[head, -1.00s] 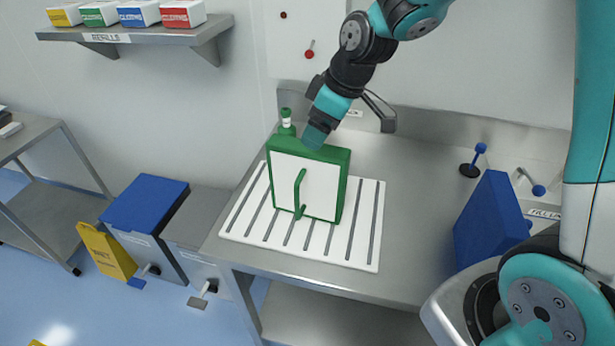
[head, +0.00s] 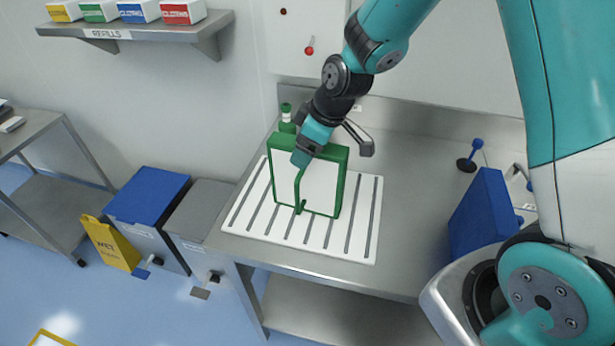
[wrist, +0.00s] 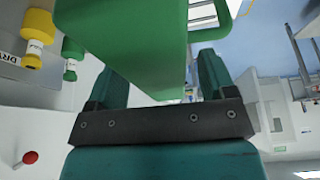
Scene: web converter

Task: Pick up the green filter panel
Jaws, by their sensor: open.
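The green filter panel (head: 325,188), a green frame with a white face and a green handle, stands upright on the white slotted rack (head: 365,225) on the steel counter. My gripper (head: 303,157) is at the panel's top edge, left of its middle, and hides part of the frame there. In the wrist view, my gripper (wrist: 165,88) is open, with one finger on each side of the green panel (wrist: 130,45). The panel's edge lies between the fingers. I cannot tell whether they touch it.
A green bottle (head: 286,115) stands just behind the panel's left corner. A blue panel (head: 480,218) stands at the right of the counter, with a blue-knobbed item (head: 476,150) behind it. A shelf of refill boxes (head: 130,32) hangs at upper left. Counter space right of the rack is clear.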

